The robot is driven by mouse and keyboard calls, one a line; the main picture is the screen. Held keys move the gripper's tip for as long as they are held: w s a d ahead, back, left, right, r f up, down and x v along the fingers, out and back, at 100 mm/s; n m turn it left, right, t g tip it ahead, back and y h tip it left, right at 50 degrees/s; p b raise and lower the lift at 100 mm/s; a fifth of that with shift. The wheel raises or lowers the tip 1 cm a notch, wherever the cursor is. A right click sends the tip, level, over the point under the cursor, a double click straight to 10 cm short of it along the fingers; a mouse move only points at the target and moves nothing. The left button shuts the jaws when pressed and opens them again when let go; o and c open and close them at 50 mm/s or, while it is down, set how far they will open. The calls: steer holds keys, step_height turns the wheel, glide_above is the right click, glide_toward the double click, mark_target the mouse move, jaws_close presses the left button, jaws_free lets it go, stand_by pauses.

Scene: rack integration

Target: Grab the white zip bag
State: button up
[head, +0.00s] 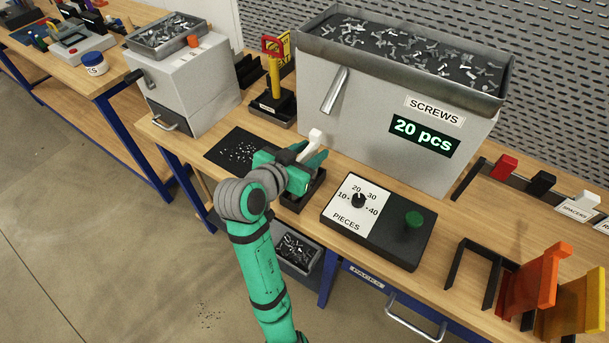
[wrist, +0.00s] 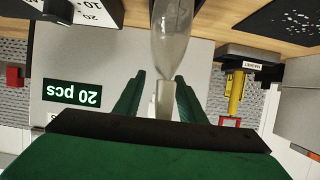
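The white zip bag shows in the wrist view as a translucent greyish bag (wrist: 173,35) with a narrow white part (wrist: 165,98) at its end. In the head view its white upper part (head: 314,139) sticks up by my gripper (head: 312,157); the rest is hidden behind the gripper. In the wrist view the two green fingers of my gripper (wrist: 160,88) stand apart on either side of the white part. A gap shows at the left finger; contact at the right one is unclear.
A black tray (head: 299,202) sits under my gripper. The large screw dispenser (head: 370,140), reading 20 pcs, stands behind. The pieces dial box (head: 395,247) is on the right, and a dark mat (head: 224,158) with loose screws is on the left.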

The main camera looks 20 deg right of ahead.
jaws_close()
steer(key=shift+r, duration=0.1)
